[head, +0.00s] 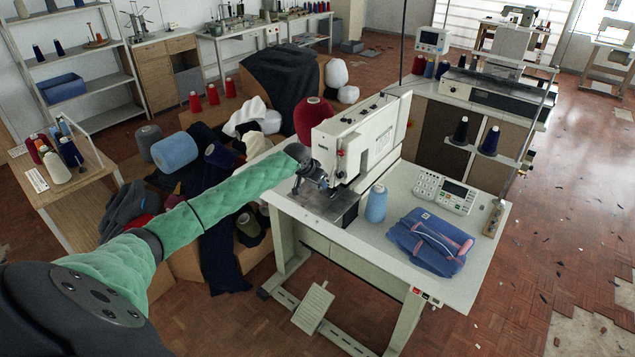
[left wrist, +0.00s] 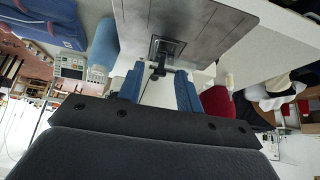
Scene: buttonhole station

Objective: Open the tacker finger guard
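The white tacker (head: 362,140) stands on the table, with a dark metal work plate (head: 340,212) in front of its head. My left gripper (head: 318,183) is at the front of the tacker head, just above the plate. In the left wrist view its two blue fingers (left wrist: 160,88) are apart, one on each side of a small dark part (left wrist: 158,68) near the plate's square insert (left wrist: 168,48). I cannot tell whether the fingers touch that part, or whether it is the finger guard. The guard is not clearly seen in the head view. My right gripper is out of view.
On the white table (head: 400,195) a light blue thread cone (head: 376,203) stands close to the plate. A folded blue garment (head: 430,240) and a control panel (head: 446,192) lie to the right. Fabric heaps and a red cone (head: 312,116) are behind and left.

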